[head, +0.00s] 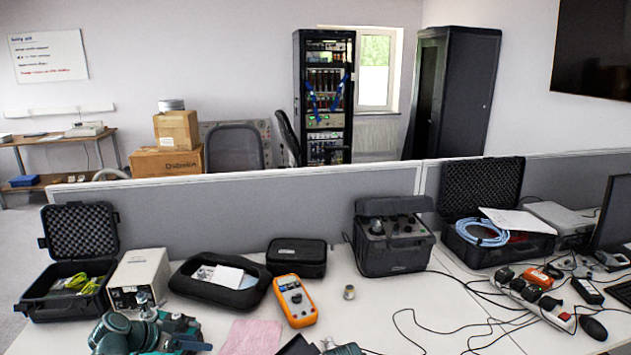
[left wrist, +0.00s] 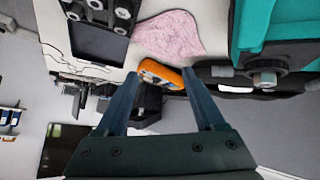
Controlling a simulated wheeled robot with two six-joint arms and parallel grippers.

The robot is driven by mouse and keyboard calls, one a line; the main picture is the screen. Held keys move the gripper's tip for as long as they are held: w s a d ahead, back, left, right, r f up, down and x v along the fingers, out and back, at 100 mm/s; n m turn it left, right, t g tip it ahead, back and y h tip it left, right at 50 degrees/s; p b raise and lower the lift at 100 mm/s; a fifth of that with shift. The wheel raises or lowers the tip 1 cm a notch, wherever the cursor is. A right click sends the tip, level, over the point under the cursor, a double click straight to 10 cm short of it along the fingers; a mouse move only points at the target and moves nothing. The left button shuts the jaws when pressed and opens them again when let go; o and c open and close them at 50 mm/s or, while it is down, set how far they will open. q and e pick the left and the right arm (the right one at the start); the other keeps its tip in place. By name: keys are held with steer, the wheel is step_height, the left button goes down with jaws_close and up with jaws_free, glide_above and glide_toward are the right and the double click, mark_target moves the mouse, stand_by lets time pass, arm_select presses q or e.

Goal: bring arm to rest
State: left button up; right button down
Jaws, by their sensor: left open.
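My left gripper (left wrist: 159,74) is open in the left wrist view, its two fingers spread with nothing between them. Beyond the fingertips the orange multimeter (left wrist: 160,74) and the pink cloth (left wrist: 168,33) show, apart from the fingers. In the head view my teal and dark left arm is at the bottom left, low over the front of the desk. The fingertips are hard to make out there. The multimeter (head: 295,301) and cloth (head: 251,338) lie to its right. My right gripper cannot be made out.
An open black case (head: 70,290), a white box instrument (head: 140,279) and a black pouch (head: 219,296) stand near my left arm. A small metal cylinder (head: 349,292) stands right of the multimeter. Cables and a power strip (head: 540,303) lie at right. A grey partition (head: 280,210) runs behind.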

arm_select(q)
steer(key=s+d+g+y+p, duration=0.1)
steer(key=s+d+g+y, duration=0.1)
steer(key=s+d, duration=0.3)
steer(key=s+d+g+y+p, duration=0.2)
steer(key=s+d, duration=0.3)
steer(key=d, duration=0.7)
steer(key=s+d+f+n+g+y+p, duration=0.1)
steer(key=s+d+g+y+p, duration=0.1)
steer(key=s+d, duration=0.4)
steer(key=d+g+y, duration=0.1)
steer(key=d+y, duration=0.1)
steer(key=d, duration=0.1)
steer(key=shift+d, duration=0.25)
steer(key=shift+a+f, duration=0.1)
